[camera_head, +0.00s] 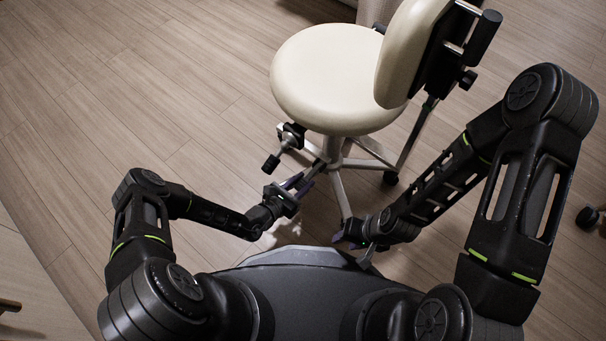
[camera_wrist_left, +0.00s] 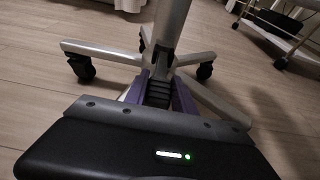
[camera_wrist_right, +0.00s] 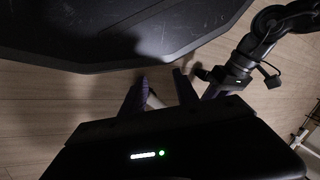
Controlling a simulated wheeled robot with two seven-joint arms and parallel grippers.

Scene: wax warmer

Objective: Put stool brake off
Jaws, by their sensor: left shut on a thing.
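The stool has a round cream seat (camera_head: 328,78), a metal column and a spread of metal legs on black casters. A black ribbed pedal-like piece (camera_wrist_left: 158,93) sits low in front of the column, in the left wrist view. My left gripper (camera_head: 304,181) reaches in low beside the stool base and is shut on this piece, with a purple finger on each side. In the head view the gripper mostly hides the piece. My right gripper (camera_head: 352,246) is low near a front leg of the stool. Its fingers are apart in the right wrist view (camera_wrist_right: 160,92).
The stool's cream backrest (camera_head: 408,50) leans toward the right. A wheeled cart (camera_wrist_left: 278,38) stands at the back right in the left wrist view. The wooden floor at left is clear.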

